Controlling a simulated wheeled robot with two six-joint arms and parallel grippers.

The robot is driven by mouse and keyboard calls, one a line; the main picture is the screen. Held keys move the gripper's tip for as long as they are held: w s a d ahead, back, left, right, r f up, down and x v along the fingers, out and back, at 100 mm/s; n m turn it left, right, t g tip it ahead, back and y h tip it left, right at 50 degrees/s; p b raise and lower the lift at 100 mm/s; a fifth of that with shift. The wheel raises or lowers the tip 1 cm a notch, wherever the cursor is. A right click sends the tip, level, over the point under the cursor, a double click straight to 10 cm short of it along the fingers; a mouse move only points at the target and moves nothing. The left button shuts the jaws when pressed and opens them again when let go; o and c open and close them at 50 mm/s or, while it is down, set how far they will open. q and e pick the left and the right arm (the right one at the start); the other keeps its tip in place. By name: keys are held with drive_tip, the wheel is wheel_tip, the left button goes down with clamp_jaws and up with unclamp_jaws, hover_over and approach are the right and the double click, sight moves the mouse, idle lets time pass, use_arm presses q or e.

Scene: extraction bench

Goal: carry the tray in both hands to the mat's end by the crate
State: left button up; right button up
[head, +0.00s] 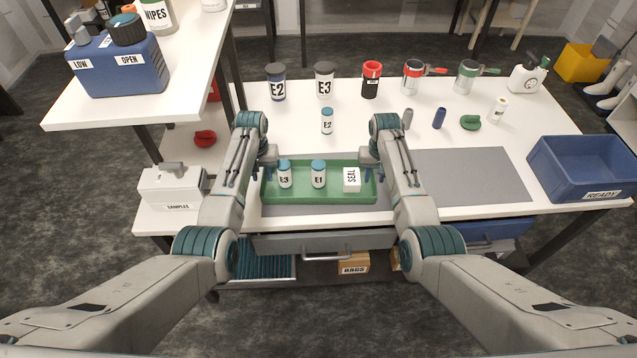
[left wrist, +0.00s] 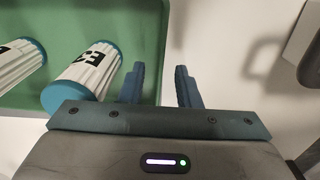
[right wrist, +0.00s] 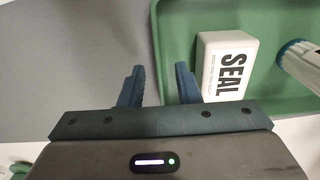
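The green tray (head: 335,192) lies at the left end of the grey mat (head: 470,175). It holds an E3 bottle (head: 285,179), an E1 bottle (head: 318,179) and a white SEAL box (head: 352,183). Both bottles stand upright. My left gripper (head: 269,163) is at the tray's left end. In the left wrist view its open fingers (left wrist: 160,85) have the tray's edge between them. My right gripper (head: 369,163) is at the tray's right end. In the right wrist view its open fingers (right wrist: 160,84) also have the tray's edge between them. Neither gripper visibly closes on the rim.
The mat's right part is bare, beside the blue READY crate (head: 585,172). An E2 bottle (head: 327,122) stands behind the tray. Jars, mugs, a dark cylinder (head: 439,119) and a green lid (head: 470,122) stand further back. The white SAMPLES box (head: 172,187) is at left.

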use_arm(q)
drive_tip(key=shift+f, duration=0.6)
use_arm(e)
drive_tip(key=shift+f, duration=0.55)
use_arm(q)
clamp_jaws()
use_arm(e)
clamp_jaws()
use_arm(q)
drive_tip(key=shift+r, duration=0.2)
use_arm(e)
drive_tip(key=shift+r, duration=0.1)
